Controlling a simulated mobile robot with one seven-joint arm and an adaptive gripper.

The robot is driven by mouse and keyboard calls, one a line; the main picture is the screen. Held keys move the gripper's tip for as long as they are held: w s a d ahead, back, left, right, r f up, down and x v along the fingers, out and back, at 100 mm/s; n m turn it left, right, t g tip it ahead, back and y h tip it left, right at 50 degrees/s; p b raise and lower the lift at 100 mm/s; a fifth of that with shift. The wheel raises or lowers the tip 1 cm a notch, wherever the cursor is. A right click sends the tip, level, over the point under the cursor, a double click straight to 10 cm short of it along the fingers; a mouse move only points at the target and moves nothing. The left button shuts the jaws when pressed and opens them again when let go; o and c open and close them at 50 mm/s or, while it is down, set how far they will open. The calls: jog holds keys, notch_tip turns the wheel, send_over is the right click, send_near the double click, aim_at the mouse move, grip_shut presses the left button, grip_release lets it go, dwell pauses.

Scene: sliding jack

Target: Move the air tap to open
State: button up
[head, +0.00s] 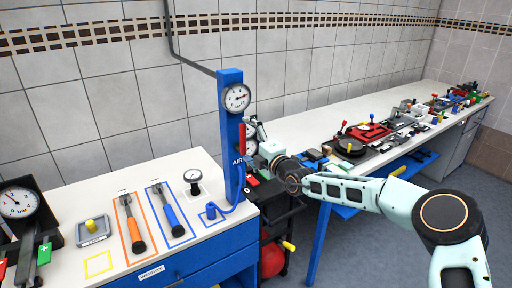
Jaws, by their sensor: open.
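The air tap is a red lever (242,137) on the front right side of a blue post (230,130) marked AIR. The lever stands about upright along the post, above the lettering. A round pressure gauge (236,98) sits above it. My gripper (253,130) is just right of the post, close to the lever and at about its height. It is open, with no object seen in it. The fingertips are small and partly lost against the gauges behind, so I cannot tell whether they touch the lever.
A dark cart (275,215) stands below my arm. A long cluttered bench (310,130) runs behind.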

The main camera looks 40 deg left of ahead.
jog(key=v, duration=1.1)
jog(key=shift+d, duration=0.25)
